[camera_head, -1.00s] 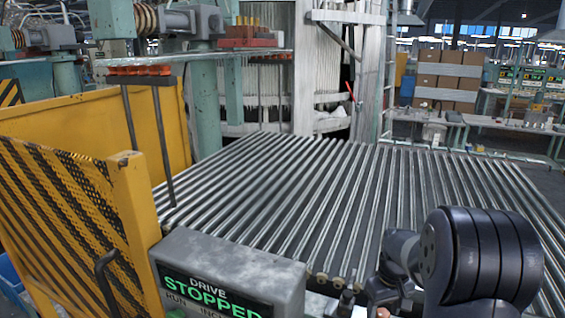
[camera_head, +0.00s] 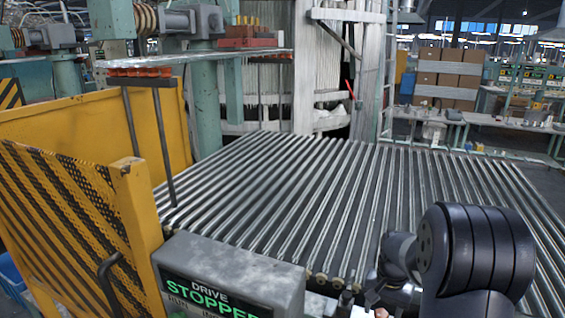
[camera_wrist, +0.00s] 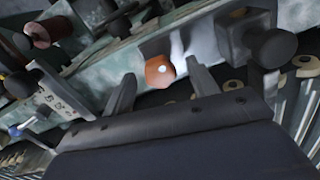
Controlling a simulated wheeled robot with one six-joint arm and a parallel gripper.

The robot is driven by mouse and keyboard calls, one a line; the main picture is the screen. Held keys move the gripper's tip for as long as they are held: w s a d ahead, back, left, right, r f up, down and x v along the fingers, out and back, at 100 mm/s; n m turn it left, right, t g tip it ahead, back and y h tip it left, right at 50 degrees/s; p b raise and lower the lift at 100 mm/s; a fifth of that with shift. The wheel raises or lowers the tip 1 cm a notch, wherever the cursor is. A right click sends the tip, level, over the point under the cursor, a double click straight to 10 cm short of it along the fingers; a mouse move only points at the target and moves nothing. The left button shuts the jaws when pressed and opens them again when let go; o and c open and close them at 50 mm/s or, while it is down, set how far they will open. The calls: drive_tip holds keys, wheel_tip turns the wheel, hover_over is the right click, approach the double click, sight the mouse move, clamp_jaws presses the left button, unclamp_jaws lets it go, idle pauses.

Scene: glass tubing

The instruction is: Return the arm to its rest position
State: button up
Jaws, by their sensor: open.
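My gripper (camera_wrist: 160,84) shows in the wrist view with its two fingers apart and nothing held between them. Beyond the fingertips is a green worn panel with an orange-red round knob (camera_wrist: 159,71) that lines up with the gap; I cannot tell the distance to it. In the head view my dark arm covers the lower right corner, low over the near edge of the rollers. My gripper is hidden or cut off at the bottom of that view.
The roller table (camera_head: 330,200) fills the middle, free of loose items. A grey drive box (camera_head: 230,275) reading "STOPPED" stands at its front edge. A yellow guard (camera_head: 140,215) is at left. A dark knob (camera_wrist: 270,48) and a dark red knob (camera_wrist: 47,32) stick out in the wrist view.

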drive_tip(key=shift+m+p, duration=0.35)
drive_tip(key=shift+m, duration=1.15)
